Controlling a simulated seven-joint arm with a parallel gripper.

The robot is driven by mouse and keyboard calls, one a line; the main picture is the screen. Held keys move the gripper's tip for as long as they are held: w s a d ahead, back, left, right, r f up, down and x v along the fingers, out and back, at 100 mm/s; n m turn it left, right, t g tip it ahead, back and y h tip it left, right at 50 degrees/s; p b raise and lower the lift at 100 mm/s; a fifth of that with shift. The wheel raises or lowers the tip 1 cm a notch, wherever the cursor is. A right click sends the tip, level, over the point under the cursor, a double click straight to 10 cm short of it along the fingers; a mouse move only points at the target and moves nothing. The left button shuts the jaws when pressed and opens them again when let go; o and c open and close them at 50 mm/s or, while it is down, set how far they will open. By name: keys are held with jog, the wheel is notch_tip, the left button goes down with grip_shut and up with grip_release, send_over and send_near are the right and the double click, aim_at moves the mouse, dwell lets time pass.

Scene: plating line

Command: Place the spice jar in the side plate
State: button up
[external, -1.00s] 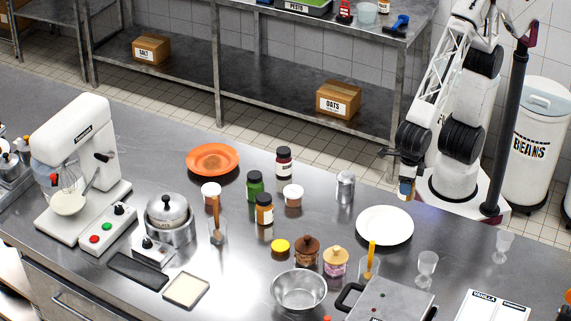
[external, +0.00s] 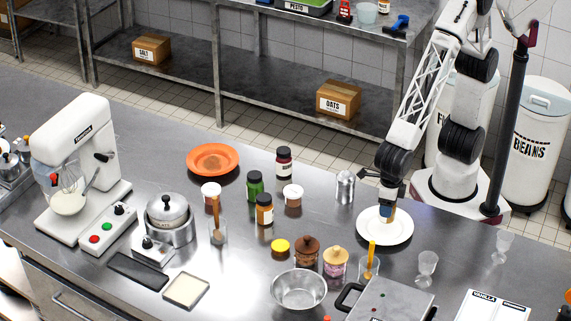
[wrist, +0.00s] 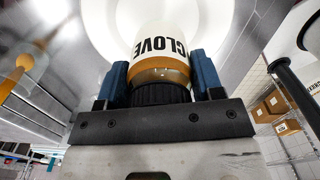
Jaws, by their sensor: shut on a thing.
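The spice jar (external: 388,211) is a small jar with a brown band and a white label; in the wrist view the jar (wrist: 163,62) shows "CLOVE" lettering and a black lid towards my gripper. My gripper (external: 388,195) is shut on the jar, with blue fingers on both sides of it in the wrist view (wrist: 162,85). The side plate (external: 397,234) is white and round, on the steel counter. The jar is over the plate's upper part; I cannot tell whether it touches the plate. In the wrist view the plate (wrist: 97,25) lies behind the jar.
A metal shaker (external: 345,187) stands left of the plate. A glass with an orange-handled brush (external: 370,262), a wine glass (external: 427,268) and a grey appliance (external: 390,302) stand in front. An orange plate (external: 212,159) is far left.

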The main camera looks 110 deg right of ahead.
jog(key=shift+w+a, duration=0.1)
jog(key=shift+w, duration=0.05)
jog(key=shift+f, duration=1.75)
jog(key=shift+f, duration=0.1)
jog(key=o, duration=1.1)
jog(key=shift+c, duration=0.2)
notch_tip(320, 180, up, 12)
jog(key=shift+r, duration=0.1)
